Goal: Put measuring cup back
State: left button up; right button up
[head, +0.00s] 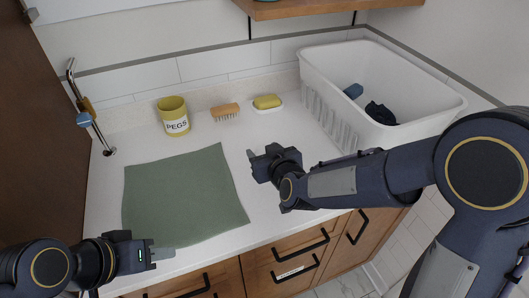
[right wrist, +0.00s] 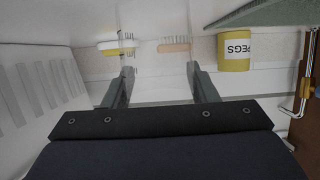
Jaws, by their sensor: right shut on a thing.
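My right gripper (head: 256,158) is above the counter, between the green cloth and the white basket. In the right wrist view its two fingers (right wrist: 157,84) stand apart, shut on a clear, barely visible thing (right wrist: 127,42) that looks like the measuring cup. Only faint see-through edges of it show, and its shape and markings are hard to make out. In the head view the cup is hidden or too clear to see. My left gripper (head: 158,252) is low at the left, by the front edge of the cloth; its finger gap is not clear.
A green cloth (head: 185,197) lies on the white counter. A yellow PEGS pot (head: 173,117), a wooden brush (head: 225,112) and a yellow sponge (head: 267,101) line the back. A white basket (head: 335,65) holds dark cloths. A tap (head: 86,105) stands left; a wooden shelf (head: 325,6) hangs above.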

pick_arm(q)
jog(key=shift+f, duration=0.1)
pick_arm(e)
jog(key=shift+f, duration=0.1)
pick_arm(q)
jog(key=shift+f, duration=0.15)
pick_arm(e)
jog(key=shift+f, duration=0.15)
jog(key=o, duration=1)
pick_arm(q)
jog(key=shift+r, duration=0.25)
pick_arm(e)
jog(key=shift+r, duration=0.25)
pick_arm(q)
jog(key=shift+r+p, duration=0.9)
pick_arm(e)
jog(key=v, duration=1.2)
jog(key=shift+d, duration=0.15)
